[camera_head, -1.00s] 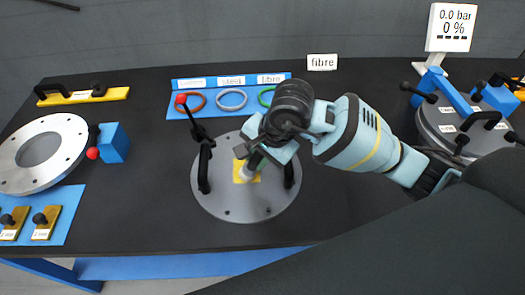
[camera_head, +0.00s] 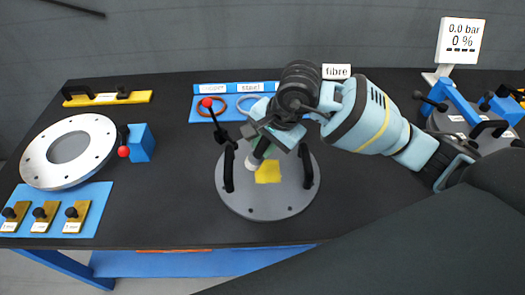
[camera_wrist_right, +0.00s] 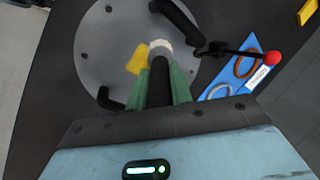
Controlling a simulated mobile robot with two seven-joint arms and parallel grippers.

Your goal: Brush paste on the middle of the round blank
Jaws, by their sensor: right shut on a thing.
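The round blank (camera_head: 258,206) is a grey disc with two black handles, flat on the dark table. A yellow patch (camera_head: 268,173) lies at its middle; it also shows in the right wrist view (camera_wrist_right: 137,60). My right gripper (camera_head: 272,137) is shut on a brush with a black handle (camera_wrist_right: 159,78). The brush's pale round tip (camera_head: 252,163) is at the patch's upper left edge in the head view; I cannot tell whether it touches the disc. The gripper hides part of the disc's back edge. My left gripper is not in view.
A red-knobbed lever (camera_head: 206,103) stands at the disc's back left. Behind lies a blue ring tray (camera_head: 200,116), partly hidden. A white flanged ring (camera_head: 98,137) and a blue block (camera_head: 141,143) are at left. Clamped equipment (camera_head: 458,115) and a gauge sign (camera_head: 461,40) are at right.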

